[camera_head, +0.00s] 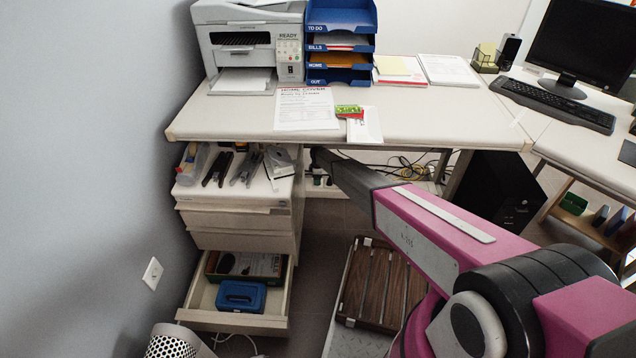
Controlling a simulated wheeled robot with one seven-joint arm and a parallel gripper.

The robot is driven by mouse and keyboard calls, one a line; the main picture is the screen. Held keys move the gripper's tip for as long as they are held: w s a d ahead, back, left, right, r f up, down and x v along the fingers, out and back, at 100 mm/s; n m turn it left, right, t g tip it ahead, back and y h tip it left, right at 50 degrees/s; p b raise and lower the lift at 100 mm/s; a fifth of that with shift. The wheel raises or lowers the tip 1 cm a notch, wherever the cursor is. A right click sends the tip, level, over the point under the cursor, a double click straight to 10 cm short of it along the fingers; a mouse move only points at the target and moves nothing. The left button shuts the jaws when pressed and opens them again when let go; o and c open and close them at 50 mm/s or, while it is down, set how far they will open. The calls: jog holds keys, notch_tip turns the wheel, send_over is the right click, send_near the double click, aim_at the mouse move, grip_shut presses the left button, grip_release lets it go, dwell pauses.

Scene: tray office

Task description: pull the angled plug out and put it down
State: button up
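My arm reaches under the desk, and my gripper (319,158) is a small dark shape at its far end, below the desk's front edge. Its fingers are too small and dark to tell open from shut. Just below it is a white power strip (318,184) with dark plugs (318,178) on it, beside the drawer unit. I cannot make out which plug is the angled one, or whether my gripper touches it.
The desk (440,118) overhangs the gripper. The drawer unit (240,218) stands close on the left, its bottom drawer (232,320) open with a blue box (240,296). Cables (408,168) lie behind. A wooden slatted piece (378,285) and a black computer case (492,192) stand right.

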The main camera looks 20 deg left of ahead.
jog(key=shift+s+a+f, duration=0.1)
jog(key=shift+a+f, duration=0.05)
jog(key=shift+f, duration=1.05)
jog(key=c, duration=1.2)
jog(key=shift+s, duration=0.1)
jog(key=shift+c, duration=0.2)
jog(key=shift+r, duration=0.25)
jog(key=shift+s+r, duration=0.15)
jog(key=shift+r, duration=0.15)
jog(key=shift+s+r, duration=0.1)
jog(key=shift+r, duration=0.2)
grip_shut()
jog(key=shift+r, duration=0.25)
jog(key=shift+w+d+r, duration=0.15)
jog(key=shift+w+r, duration=0.1)
jog(key=shift+r, duration=0.35)
jog(key=shift+w+d+r, duration=0.1)
jog(key=shift+w+r, duration=0.15)
jog(key=shift+r, duration=0.35)
jog(key=shift+s+r, duration=0.25)
jog(key=shift+r, duration=0.85)
